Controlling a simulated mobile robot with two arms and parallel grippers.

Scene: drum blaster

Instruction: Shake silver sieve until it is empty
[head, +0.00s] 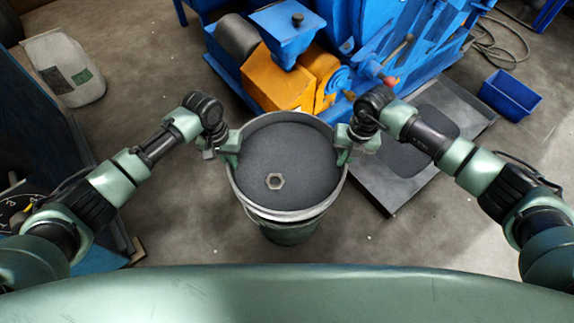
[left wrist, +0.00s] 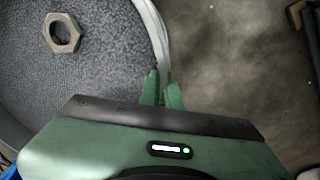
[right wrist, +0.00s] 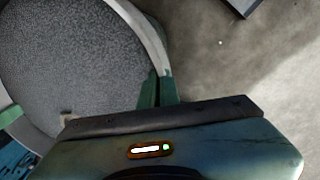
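The silver sieve (head: 290,140) is a round pan with a pale metal rim and a grey speckled mesh floor. It is over a dark green drum (head: 290,230); I cannot tell whether it touches it. A hex nut (head: 275,181) lies on the mesh towards the near side. The nut also shows in the left wrist view (left wrist: 62,33). My left gripper (head: 232,150) is shut on the sieve's left rim, with the rim between its fingers in the left wrist view (left wrist: 162,88). My right gripper (head: 344,146) is shut on the right rim, also seen in the right wrist view (right wrist: 157,90).
A blue and orange machine (head: 300,70) stands just behind the sieve. A dark flat tray (head: 410,160) lies on the floor to the right, and a blue bin (head: 510,95) is farther right. A white sack (head: 64,68) is at the left. Floor left of the drum is clear.

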